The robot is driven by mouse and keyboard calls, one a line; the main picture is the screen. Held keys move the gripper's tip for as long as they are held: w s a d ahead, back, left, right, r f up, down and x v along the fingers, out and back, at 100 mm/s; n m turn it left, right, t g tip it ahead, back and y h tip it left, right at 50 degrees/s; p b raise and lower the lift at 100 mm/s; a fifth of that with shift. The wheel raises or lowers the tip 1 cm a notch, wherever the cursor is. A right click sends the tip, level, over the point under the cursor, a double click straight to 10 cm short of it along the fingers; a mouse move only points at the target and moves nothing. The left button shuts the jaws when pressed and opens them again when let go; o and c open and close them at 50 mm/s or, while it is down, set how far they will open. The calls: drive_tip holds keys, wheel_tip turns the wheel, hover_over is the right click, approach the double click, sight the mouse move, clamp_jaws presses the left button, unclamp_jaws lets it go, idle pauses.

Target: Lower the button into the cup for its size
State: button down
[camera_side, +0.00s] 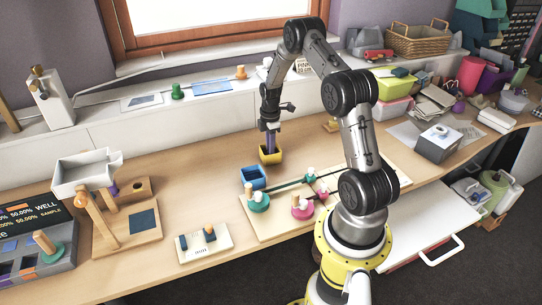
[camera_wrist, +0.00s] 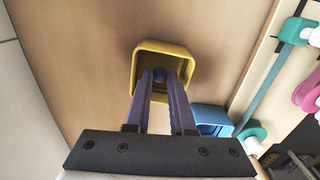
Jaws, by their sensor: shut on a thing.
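My gripper (camera_side: 270,148) points straight down over the yellow cup (camera_side: 270,158), its purple fingers reaching inside the rim. In the wrist view the fingertips (camera_wrist: 161,82) are shut on a small dark blue round thing, seemingly the button (camera_wrist: 160,74). It shows inside the outline of the yellow cup (camera_wrist: 143,70); I cannot tell whether it touches the cup's floor. The button is hidden in the side view. A blue cup (camera_side: 253,177) stands beside the yellow one, nearer the front; it also shows at the lower right in the wrist view (camera_wrist: 213,116). No button is visible in it.
A wooden board (camera_side: 285,222) with teal and pink pieces and pegs lies close to the blue cup. A wooden stand (camera_side: 128,215) is farther left. The table left of the yellow cup is clear.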

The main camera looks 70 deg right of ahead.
drive_tip(key=shift+f, duration=1.35)
idle(0.6)
drive_tip(key=c, duration=0.7)
unclamp_jaws()
drive_tip(key=shift+r, duration=0.1)
